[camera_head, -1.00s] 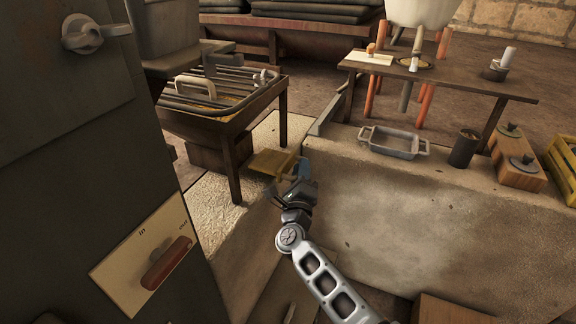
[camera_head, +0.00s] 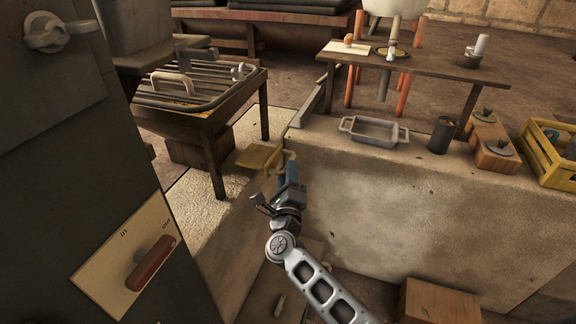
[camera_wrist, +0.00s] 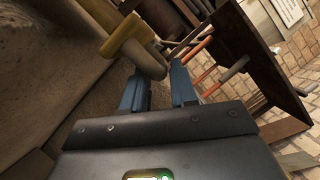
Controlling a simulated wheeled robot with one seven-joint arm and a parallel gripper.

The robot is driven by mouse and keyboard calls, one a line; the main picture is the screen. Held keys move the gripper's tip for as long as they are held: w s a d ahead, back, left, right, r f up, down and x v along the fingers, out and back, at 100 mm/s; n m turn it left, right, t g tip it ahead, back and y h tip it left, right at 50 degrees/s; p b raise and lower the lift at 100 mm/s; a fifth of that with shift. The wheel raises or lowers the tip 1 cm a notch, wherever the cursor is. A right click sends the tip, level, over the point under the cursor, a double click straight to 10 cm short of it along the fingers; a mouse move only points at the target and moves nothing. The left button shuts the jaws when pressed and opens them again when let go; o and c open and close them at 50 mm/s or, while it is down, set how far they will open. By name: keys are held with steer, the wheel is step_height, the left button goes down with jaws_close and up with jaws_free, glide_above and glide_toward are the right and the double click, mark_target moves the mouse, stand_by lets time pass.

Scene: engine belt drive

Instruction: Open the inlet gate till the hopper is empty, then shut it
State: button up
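A yellow plate (camera_head: 258,157) with a pale handle (camera_head: 289,156) juts from the left end of the concrete wall; it looks like the inlet gate, but I cannot be sure. My gripper (camera_head: 287,172) is just below the handle. In the wrist view, the yellow part (camera_wrist: 122,32) and its rounded handle (camera_wrist: 146,58) lie just beyond my blue fingertips (camera_wrist: 158,72). The fingers are apart with nothing clearly between them. I cannot tell whether one touches the handle. A pale vessel (camera_head: 396,6) on orange legs, cut off at the top, may be the hopper; its contents are hidden.
A dark cabinet (camera_head: 60,130) fills the left, with a red handle (camera_head: 152,263) on a plate marked "in". A slatted table (camera_head: 205,122) stands behind it. A grey tray (camera_head: 374,131), dark cup (camera_head: 443,134) and yellow crate (camera_head: 545,160) line the wall top. A wooden box (camera_head: 438,302) is low right.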

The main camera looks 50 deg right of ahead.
steer(key=shift+v, duration=2.4)
steer(key=s+a+r+n+t+y+p, duration=0.25)
steer(key=s+a+n+y, duration=0.35)
steer(key=s+n, duration=0.4)
steer(key=s+a+r+n+t+y+p, duration=0.1)
steer(key=s+a+r+n+t+y, duration=0.25)
steer(key=s+a+n, duration=0.5)
steer(key=s+a+r+n+g+y+p, duration=0.1)
steer(key=s+a+r+n+g+y, duration=0.1)
steer(key=s+r+n, duration=0.3)
steer(key=s+a+r+n+g+y+p, duration=0.1)
steer(key=s+a+r+n+y, duration=0.3)
steer(key=s+n, duration=0.7)
steer(key=shift+s+a+r+g, duration=0.15)
steer(key=shift+s+r+g, duration=0.45)
steer(key=shift+r, duration=0.35)
stand_by(1.2)
